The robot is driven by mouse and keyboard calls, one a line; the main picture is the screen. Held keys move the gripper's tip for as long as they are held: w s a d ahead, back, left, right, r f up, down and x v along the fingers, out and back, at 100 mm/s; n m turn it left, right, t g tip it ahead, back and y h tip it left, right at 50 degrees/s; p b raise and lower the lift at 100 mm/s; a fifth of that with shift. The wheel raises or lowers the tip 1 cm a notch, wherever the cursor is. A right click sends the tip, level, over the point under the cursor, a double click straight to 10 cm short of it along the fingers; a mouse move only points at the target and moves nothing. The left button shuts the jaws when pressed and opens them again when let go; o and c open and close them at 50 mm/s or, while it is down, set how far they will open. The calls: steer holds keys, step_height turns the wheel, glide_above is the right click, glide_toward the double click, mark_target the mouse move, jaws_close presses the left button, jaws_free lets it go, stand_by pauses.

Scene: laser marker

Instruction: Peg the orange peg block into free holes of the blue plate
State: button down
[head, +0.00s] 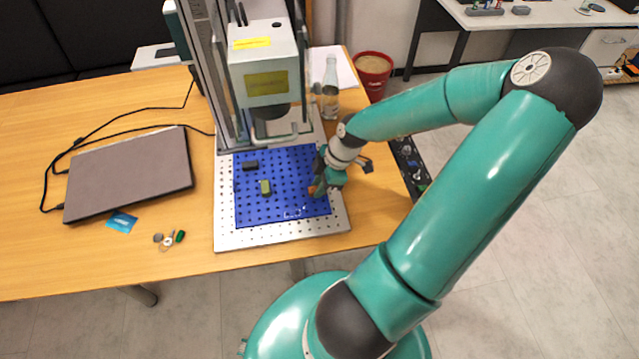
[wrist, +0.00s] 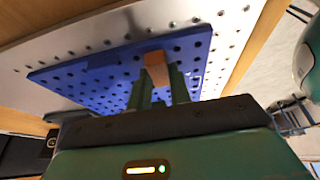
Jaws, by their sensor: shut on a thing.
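The blue plate (head: 290,207), full of holes, lies on the metal base plate under the laser marker; it also shows in the wrist view (wrist: 105,88). A black block (head: 250,166) and a green block (head: 265,187) sit on its left half. My gripper (head: 316,190) is over the right part of the blue plate. In the wrist view my gripper (wrist: 163,82) is shut on the orange peg block (wrist: 156,60), which shows between the fingers against the blue plate. I cannot tell whether its pegs are in holes; its underside is hidden.
The laser marker (head: 268,75) stands behind the plate, with a glass bottle (head: 330,90) to its right. A closed laptop (head: 130,172) and small loose parts (head: 169,239) lie to the left. The front of the blue plate is clear.

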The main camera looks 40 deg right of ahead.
steer(key=shift+f, duration=0.25)
steer(key=c, duration=1.2)
jaws_free()
steer(key=v, duration=1.3)
steer(key=shift+r, duration=0.35)
steer(key=shift+s+d, duration=0.1)
